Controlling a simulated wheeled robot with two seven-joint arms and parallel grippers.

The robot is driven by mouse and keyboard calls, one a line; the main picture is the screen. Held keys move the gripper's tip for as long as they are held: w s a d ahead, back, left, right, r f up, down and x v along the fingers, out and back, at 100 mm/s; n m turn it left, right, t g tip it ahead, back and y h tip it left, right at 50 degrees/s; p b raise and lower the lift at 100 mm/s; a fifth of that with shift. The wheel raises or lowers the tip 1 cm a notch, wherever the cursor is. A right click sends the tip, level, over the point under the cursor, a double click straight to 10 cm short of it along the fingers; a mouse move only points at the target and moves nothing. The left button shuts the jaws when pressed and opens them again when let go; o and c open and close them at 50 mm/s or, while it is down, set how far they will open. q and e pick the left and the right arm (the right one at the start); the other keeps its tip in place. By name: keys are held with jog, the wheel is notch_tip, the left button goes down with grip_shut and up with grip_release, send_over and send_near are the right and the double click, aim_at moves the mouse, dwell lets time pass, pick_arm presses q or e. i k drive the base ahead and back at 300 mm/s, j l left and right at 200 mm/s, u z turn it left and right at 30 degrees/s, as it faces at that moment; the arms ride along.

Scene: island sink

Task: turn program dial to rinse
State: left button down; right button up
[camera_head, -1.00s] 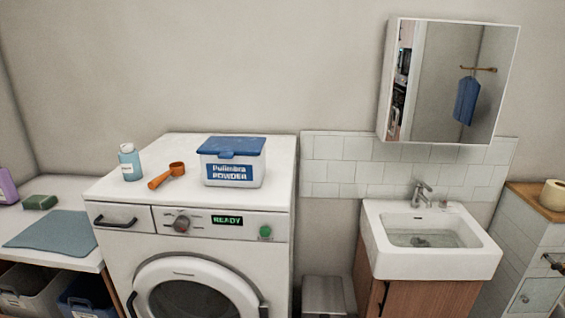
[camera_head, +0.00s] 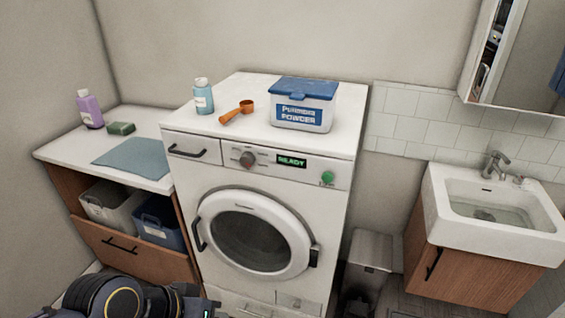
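The program dial (camera_head: 247,159) is a round grey-brown knob on the washing machine's (camera_head: 183,200) upper front panel, between the detergent drawer (camera_head: 192,148) and the display. The display (camera_head: 291,160) reads READY in green. A green button (camera_head: 327,178) sits at the panel's right end. The labels around the dial are too small to read. The round door (camera_head: 252,235) looks closed. A dark part of my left arm shows at the bottom left, below and well away from the dial. Neither gripper's fingers are in view.
A counter (camera_head: 75,153) with baskets below is at left. A pedal bin (camera_head: 370,252) and a sink (camera_head: 491,212) are at right. The space before the panel is clear.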

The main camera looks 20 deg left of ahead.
aim_at(246, 160)
jog(key=j+u, duration=0.2)
jog(key=u, duration=0.15)
jog(key=i+j+u, duration=0.1)
jog(key=u, duration=0.3)
jog(key=i+j+u, duration=0.15)
jog(key=u, duration=0.2)
jog(key=j, duration=0.15)
